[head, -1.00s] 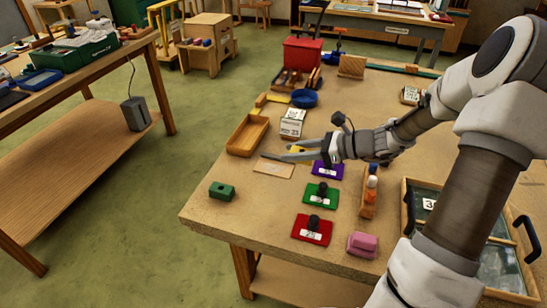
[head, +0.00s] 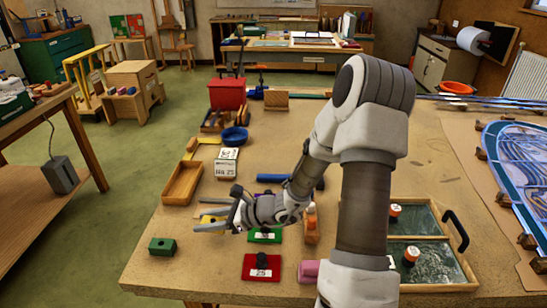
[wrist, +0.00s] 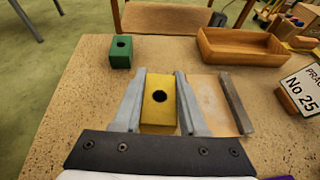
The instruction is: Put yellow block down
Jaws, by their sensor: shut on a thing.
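The yellow block (wrist: 159,103), with a dark round hole in its top, sits between the fingers of my gripper (wrist: 159,76) in the wrist view. My gripper is shut on it. In the head view my gripper (head: 208,223) is over the table's left part, right of the green block (head: 162,246), and the yellow block is only partly visible. A thin pale board (wrist: 216,103) lies just right of the block in the wrist view. I cannot tell whether the yellow block touches the table (wrist: 85,125).
The green block stands apart to the far left in the wrist view. An open wooden tray (head: 183,183) and a No 25 box (head: 227,163) lie beyond the gripper. Green (head: 265,237) and red (head: 262,268) knobbed plates lie right of it. Bare tabletop surrounds the green block.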

